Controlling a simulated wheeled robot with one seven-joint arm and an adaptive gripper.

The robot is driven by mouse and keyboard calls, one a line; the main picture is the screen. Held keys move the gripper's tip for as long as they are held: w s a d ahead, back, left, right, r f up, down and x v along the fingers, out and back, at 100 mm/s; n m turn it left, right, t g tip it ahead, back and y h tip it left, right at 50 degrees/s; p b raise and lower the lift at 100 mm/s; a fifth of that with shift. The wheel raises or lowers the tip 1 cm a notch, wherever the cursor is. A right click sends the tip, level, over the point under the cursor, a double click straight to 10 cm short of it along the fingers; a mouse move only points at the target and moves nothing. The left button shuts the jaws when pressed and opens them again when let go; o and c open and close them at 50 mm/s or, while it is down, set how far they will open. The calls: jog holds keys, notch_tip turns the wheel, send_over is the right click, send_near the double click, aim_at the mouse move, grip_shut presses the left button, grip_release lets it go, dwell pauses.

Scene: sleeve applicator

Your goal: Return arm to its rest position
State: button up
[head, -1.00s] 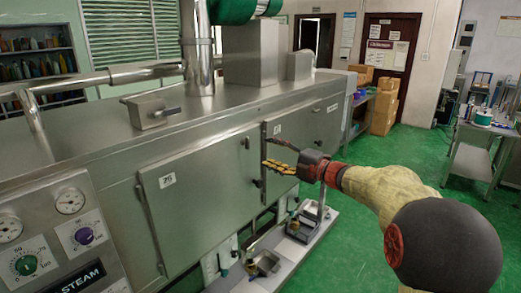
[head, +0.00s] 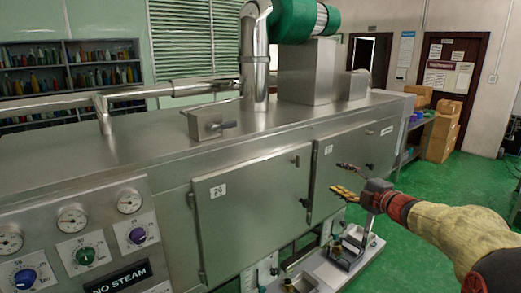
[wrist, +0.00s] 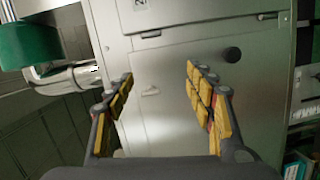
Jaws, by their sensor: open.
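My gripper (head: 345,180) is at the right of the head view, in front of the machine's right-hand door. Its two yellow-padded fingers are spread apart and nothing is between them. In the wrist view my gripper (wrist: 158,92) is open and empty, facing a grey metal door (wrist: 160,80) with a round black knob (wrist: 232,54). My arm, in a beige cover with red and black at the wrist, reaches in from the right edge.
The long steel sleeve machine (head: 250,190) fills the left and middle. A low bench (head: 350,262) with small fixtures stands at its foot. Cardboard boxes (head: 440,130) stand at the back right. Green floor (head: 410,260) is open on the right.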

jog(key=d+f+m+h, duration=0.6)
jog(key=d+m, duration=0.1)
jog(key=d, duration=0.1)
jog(key=s+d+f+m+g+h, duration=0.5)
jog(key=s+m, duration=0.3)
jog(key=s, duration=0.2)
jog(key=s+a+f+m+g+y, duration=0.1)
jog(key=s+a+f+m+g, duration=0.3)
jog(key=s, duration=0.6)
jog(key=s+a+m+g, duration=0.1)
jog(key=s+a, duration=0.5)
jog(key=s, duration=0.3)
jog(key=s+a+f+m+g+y, duration=0.1)
jog(key=s+a+f+m+g, duration=0.3)
jog(key=s, duration=0.6)
jog(key=s+a+r+n+t+y, duration=0.1)
jog(key=s+a+r+t, duration=0.1)
jog(key=a, duration=0.3)
jog(key=s+a+r+n+t+y, duration=0.1)
jog(key=s+a+r, duration=0.3)
jog(key=s+a, duration=0.1)
jog(key=shift+s+a+n+t, duration=0.25)
jog(key=shift+a+n+t, duration=0.05)
jog(key=shift+a+t, duration=0.1)
jog(key=shift+r, duration=0.1)
jog(key=shift+c, duration=0.3)
